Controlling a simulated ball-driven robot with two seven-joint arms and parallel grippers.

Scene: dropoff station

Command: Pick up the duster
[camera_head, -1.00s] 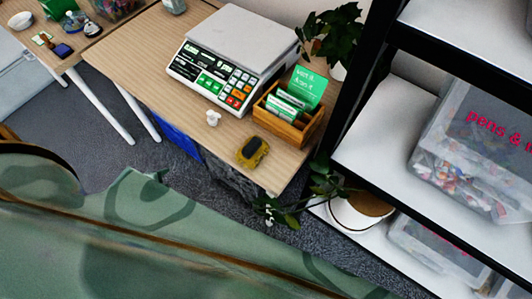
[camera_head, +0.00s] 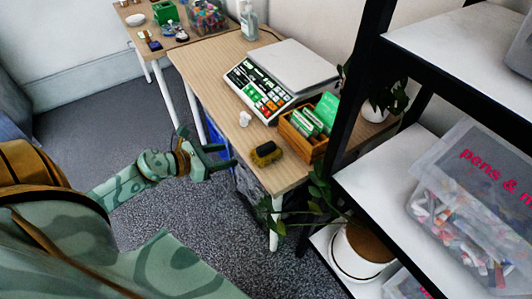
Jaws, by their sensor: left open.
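The duster (camera_head: 266,153), a small yellow block with a dark top, lies on the front part of the wooden table (camera_head: 212,84), near its front edge. My left gripper (camera_head: 227,156) reaches in from the left. Its fingers are open and empty, and they point right towards the duster with a gap between. The gripper appears just off the table's front-left edge. My right gripper is not in view.
A white scale (camera_head: 285,75) stands behind the duster. A wooden box (camera_head: 301,139) with green cards is close on its right, and a small white object (camera_head: 244,118) is behind it. A black shelf (camera_head: 347,111) and a potted plant (camera_head: 361,252) crowd the right side.

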